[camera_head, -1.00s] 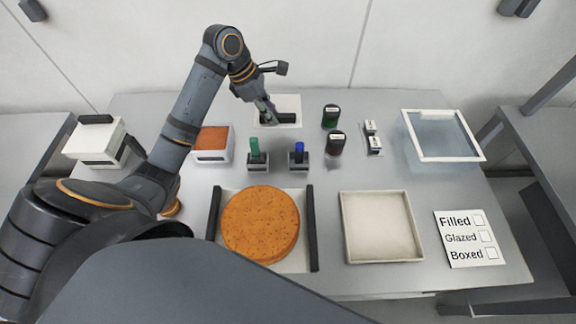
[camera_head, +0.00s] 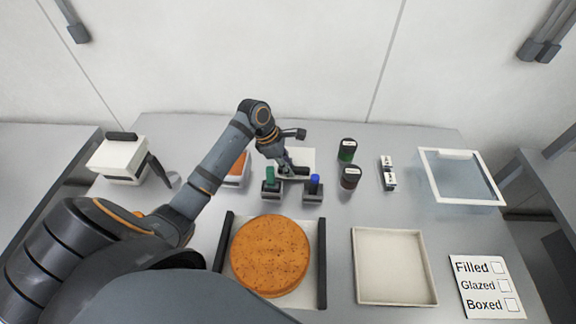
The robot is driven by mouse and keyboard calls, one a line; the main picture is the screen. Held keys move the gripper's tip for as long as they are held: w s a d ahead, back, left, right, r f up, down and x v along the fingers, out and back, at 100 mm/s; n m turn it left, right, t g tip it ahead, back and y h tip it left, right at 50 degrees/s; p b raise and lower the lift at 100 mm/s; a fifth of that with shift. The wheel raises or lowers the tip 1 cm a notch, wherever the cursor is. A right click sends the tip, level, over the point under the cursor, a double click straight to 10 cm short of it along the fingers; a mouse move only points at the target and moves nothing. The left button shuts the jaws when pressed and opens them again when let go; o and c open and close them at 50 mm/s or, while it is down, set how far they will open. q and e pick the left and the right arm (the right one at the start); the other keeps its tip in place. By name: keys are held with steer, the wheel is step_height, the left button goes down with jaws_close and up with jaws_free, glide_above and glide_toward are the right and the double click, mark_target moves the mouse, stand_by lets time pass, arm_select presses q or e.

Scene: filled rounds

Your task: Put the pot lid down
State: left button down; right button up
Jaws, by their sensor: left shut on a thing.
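The pot lid (camera_head: 307,157) is a pale square plate with a dark bar handle, behind the green and blue stands. My left gripper (camera_head: 287,169) is shut on its handle. Whether the lid touches the table cannot be told. The open white pot (camera_head: 232,183) with orange filling stands left of the lid, partly hidden by my left arm. A second white pot (camera_head: 122,158), with a dark handle on top, stands at the far left. My right gripper is out of view.
Small stands with a green piece (camera_head: 270,177) and a blue piece (camera_head: 314,185) are in front of the lid. Two dark jars (camera_head: 348,151) stand to its right. An orange round (camera_head: 270,255) lies in front, beside an empty tray (camera_head: 358,287) and a checklist card (camera_head: 487,287).

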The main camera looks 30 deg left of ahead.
arm_select(q)
steer(key=c, duration=1.3)
jaws_free()
steer(key=shift+f, duration=0.1)
steer(key=shift+o, duration=0.2)
steer(key=v, duration=1.2)
steer(key=shift+r+b, duration=0.2)
steer(key=shift+b, duration=0.15)
